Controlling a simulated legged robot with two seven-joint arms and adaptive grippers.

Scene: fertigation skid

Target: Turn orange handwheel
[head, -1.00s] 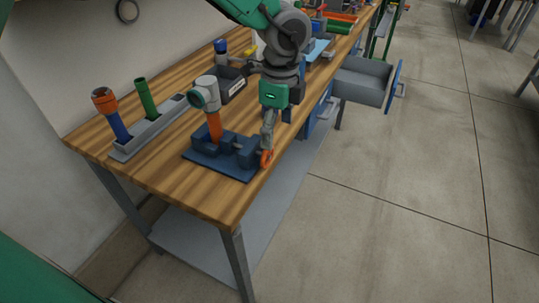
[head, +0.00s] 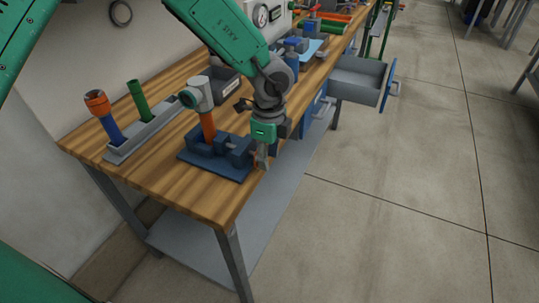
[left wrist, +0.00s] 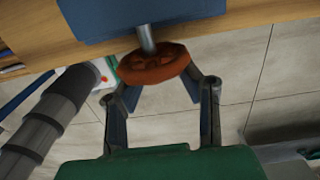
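The orange handwheel (left wrist: 153,64) sits on a grey metal shaft at the blue vise (left wrist: 140,18) in the left wrist view. My left gripper (left wrist: 160,90) is open, with its two fingers spread on either side of the wheel's near rim. I cannot tell whether either fingertip touches the wheel. In the head view my left gripper (head: 263,158) points down at the front end of the vise (head: 215,158) and hides most of the handwheel (head: 256,161). The vise holds an orange pipe with a grey-white fitting (head: 199,95) on top. My right gripper is not in view.
The vise stands near the front edge of the wooden bench (head: 160,185). A grey rack (head: 150,130) with two coloured tubes stands at the left. A dark bin (head: 222,82) is behind the vise. An open drawer (head: 357,82) juts out at the right. The floor in front is clear.

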